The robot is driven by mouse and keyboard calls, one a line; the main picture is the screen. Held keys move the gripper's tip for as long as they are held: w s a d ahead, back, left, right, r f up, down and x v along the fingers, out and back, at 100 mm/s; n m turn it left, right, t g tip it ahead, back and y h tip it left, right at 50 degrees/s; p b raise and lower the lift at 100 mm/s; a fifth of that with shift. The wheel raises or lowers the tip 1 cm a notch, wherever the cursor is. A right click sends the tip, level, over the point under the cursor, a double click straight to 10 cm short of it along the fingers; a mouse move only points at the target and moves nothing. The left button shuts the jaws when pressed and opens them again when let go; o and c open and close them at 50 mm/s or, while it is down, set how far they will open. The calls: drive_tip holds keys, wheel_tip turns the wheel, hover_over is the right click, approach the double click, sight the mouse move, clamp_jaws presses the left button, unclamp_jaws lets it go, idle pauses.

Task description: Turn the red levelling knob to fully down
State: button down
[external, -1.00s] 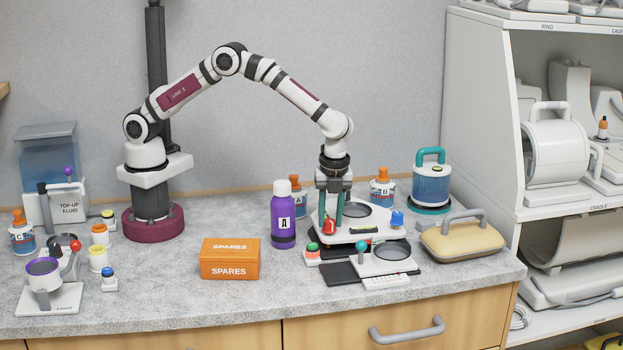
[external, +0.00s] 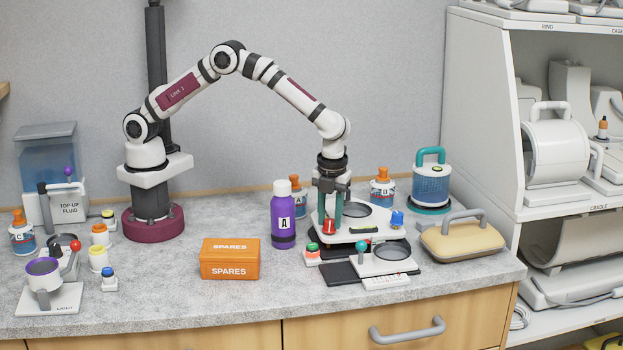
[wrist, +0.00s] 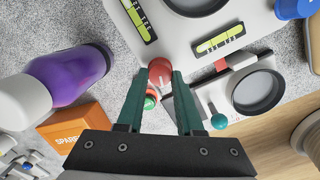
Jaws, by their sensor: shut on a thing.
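The red levelling knob (external: 329,228) is at the front left corner of a white platform (external: 350,234). In the wrist view the red knob (wrist: 160,73) shows between the two green fingertips. My gripper (external: 330,222) points straight down and is shut on the knob; in the wrist view its fingertips (wrist: 158,80) lie on either side of it. The platform carries two green bubble levels, one long (wrist: 138,18) and one at an angle to it (wrist: 218,40). A blue knob (external: 397,219) stands at the platform's right. The knob's height setting cannot be read.
A purple bottle (external: 283,215) stands close left of my gripper. An orange spares box (external: 229,259) is further left. A teal-knobbed stand (external: 382,262) and a red-green button block (external: 312,253) sit in front. A yellow handled case (external: 462,241) is at the right.

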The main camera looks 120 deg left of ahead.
drive_tip(key=shift+s+f, duration=0.15)
drive_tip(key=c, duration=0.5)
unclamp_jaws()
drive_tip(key=shift+c, duration=0.2)
wheel_tip(320, 180, up, 16)
drive_tip(key=w+d, duration=0.1)
drive_tip(key=shift+w, duration=0.2)
drive_tip(key=shift+d, duration=0.1)
drive_tip(key=s+d+r+n, duration=0.3)
drive_tip(key=s+d+r, duration=0.2)
drive_tip(key=s, duration=0.4)
drive_tip(key=s+d+f+n, duration=0.1)
drive_tip(key=s+f+n, duration=0.1)
drive_tip(key=s, duration=0.6)
drive_tip(key=s+d+f+n, duration=0.1)
drive_tip(key=s+d+n, duration=0.1)
drive_tip(key=s, duration=0.6)
drive_tip(key=s+d+f+n+y, duration=0.1)
drive_tip(key=s+d+f+n, duration=0.1)
drive_tip(key=s, duration=0.6)
drive_tip(key=shift+s+f+n+t, duration=0.3)
drive_tip(key=shift+f+n, duration=0.05)
drive_tip(key=shift+n, duration=0.35)
